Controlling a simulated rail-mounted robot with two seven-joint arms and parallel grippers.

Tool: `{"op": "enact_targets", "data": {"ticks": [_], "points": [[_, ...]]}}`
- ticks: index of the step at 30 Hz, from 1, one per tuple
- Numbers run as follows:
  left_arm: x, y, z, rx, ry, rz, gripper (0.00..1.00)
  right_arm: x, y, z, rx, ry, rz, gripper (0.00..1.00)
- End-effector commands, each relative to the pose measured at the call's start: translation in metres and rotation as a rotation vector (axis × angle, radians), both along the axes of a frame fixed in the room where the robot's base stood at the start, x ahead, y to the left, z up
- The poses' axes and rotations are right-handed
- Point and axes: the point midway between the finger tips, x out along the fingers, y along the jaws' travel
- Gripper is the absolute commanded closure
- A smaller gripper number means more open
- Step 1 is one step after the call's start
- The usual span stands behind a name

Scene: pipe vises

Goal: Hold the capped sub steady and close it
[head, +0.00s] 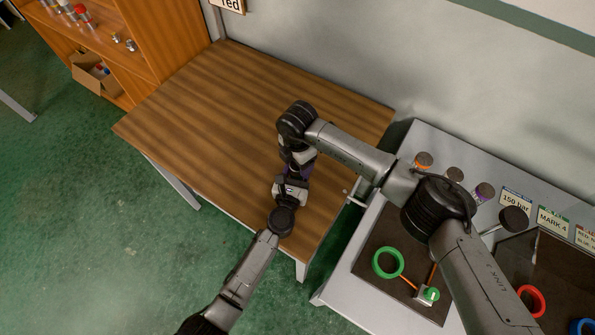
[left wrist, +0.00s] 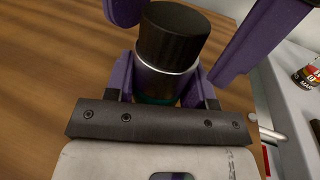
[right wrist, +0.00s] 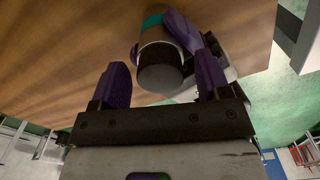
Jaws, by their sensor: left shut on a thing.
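The capped sub shows in the left wrist view as a silver body (left wrist: 166,80) with a teal band low down and a ribbed black cap (left wrist: 172,34) on top. My left gripper (left wrist: 163,88) is shut on the silver body, a purple finger on each side. My right gripper (right wrist: 160,70) is open, its purple fingers on either side of the black cap (right wrist: 160,78), with visible gaps between fingers and cap. In the head view both grippers meet over the table's right part, and they hide the sub there. I cannot tell whether a gap remains under the cap.
The wooden table (head: 210,110) is bare to the left. A grey bench (head: 420,140) at the right carries a dark tray with a green ring (head: 388,262), a red ring (head: 531,300), several capped parts and label cards. An orange shelf (head: 140,40) stands at the back left.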

Motion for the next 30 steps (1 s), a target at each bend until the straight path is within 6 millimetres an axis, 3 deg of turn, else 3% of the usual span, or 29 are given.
{"op": "enact_targets", "data": {"ticks": [11, 24, 30], "points": [[0.0, 0.0, 0.0, 0.0, 0.0, 0.0, 1.0, 0.001, 0.0, 0.007, 0.001, -0.002, 0.001, 0.27], [0.0, 0.0, 0.0, 0.0, 0.0, 0.0, 1.0, 0.001, 0.0, 0.083, 0.0, -0.002, 0.001, 0.27], [0.0, 0.0, 0.0, 0.0, 0.0, 0.0, 1.0, 0.0, 0.0, 0.108, 0.001, -0.001, 0.001, 0.27]]}}
